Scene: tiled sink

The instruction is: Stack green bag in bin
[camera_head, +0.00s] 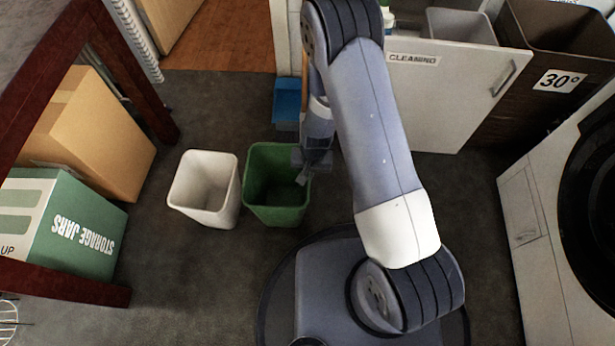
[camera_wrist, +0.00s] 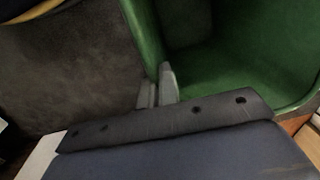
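A green bin (camera_head: 262,211) stands upright on the dark floor, close beside a white bin (camera_head: 203,213) on its left. Both look empty. I see no green bag; the green thing is the bin. My gripper (camera_head: 303,172) is at the green bin's right side. In the wrist view my gripper's fingers (camera_wrist: 158,88) are close together on the green bin's wall (camera_wrist: 147,38), one inside and one outside. Whether the bin is slightly off the floor I cannot tell.
A green storage-jars box (camera_head: 75,232) and a cardboard box (camera_head: 95,140) sit at the left by a dark red frame. A blue object (camera_head: 287,100) lies behind the green bin. A cleaning cabinet (camera_head: 445,100) stands at the back right. Floor in front of the bins is clear.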

